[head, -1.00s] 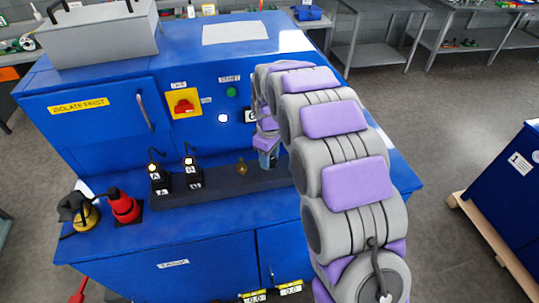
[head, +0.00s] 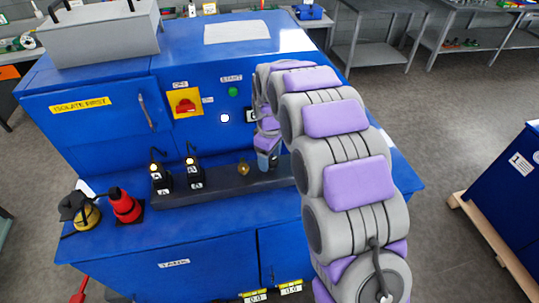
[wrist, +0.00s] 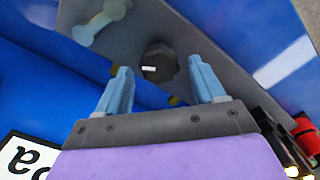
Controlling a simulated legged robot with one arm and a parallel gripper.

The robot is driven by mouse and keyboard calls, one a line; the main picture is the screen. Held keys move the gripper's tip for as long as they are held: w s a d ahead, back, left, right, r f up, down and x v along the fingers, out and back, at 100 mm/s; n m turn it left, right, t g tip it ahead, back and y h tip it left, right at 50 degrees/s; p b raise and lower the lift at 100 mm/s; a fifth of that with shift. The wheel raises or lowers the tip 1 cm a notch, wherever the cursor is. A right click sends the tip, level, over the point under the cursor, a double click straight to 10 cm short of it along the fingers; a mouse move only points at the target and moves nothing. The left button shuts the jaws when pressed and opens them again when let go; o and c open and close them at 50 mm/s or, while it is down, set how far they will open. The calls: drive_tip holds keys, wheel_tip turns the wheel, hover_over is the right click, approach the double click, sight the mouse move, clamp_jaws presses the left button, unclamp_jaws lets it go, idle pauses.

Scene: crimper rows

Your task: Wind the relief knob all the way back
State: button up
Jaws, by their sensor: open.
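In the wrist view a dark, faceted knob (wrist: 158,65) with a white mark on its face sits on a grey panel strip; I take it for the relief knob. My gripper (wrist: 162,80) is open, with one blue finger to each side of the knob. The knob lies just past the fingertips in the picture, and no contact shows. In the head view my gripper (head: 268,162) is low over the right part of the dark strip (head: 222,184) on the blue bench. The knob is not clearly visible there behind the gripper and arm.
Two black units marked A (head: 160,178) and B (head: 192,172) and a small brass fitting (head: 243,169) stand on the strip. A red-and-black object (head: 124,206) is at left. A red switch (head: 185,102) is on the back panel. A pale handle (wrist: 101,23) is beyond the knob.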

sight(270, 159)
drive_tip(key=shift+d, duration=0.1)
wheel_tip(270, 159, up, 17)
drive_tip(key=p, duration=0.1)
idle(0.5)
drive_tip(key=shift+r, duration=0.1)
drive_tip(key=s+d+f+m+b, duration=0.2)
drive_tip(key=s+d+f+m, duration=0.2)
drive_tip(key=s, duration=0.9)
drive_tip(key=s+d+f+m+g+b, duration=0.1)
drive_tip(key=s+d+f+m, duration=0.3)
drive_tip(key=s, duration=1)
drive_tip(key=s+d+f+m+b, duration=0.3)
drive_tip(key=s+d, duration=0.6)
drive_tip(key=s, duration=0.4)
drive_tip(key=shift+s+f+m+g+b, duration=0.15)
drive_tip(key=shift+f+m+g+b, duration=0.25)
drive_tip(key=shift+f+m, duration=0.45)
drive_tip(key=shift+c, duration=0.4)
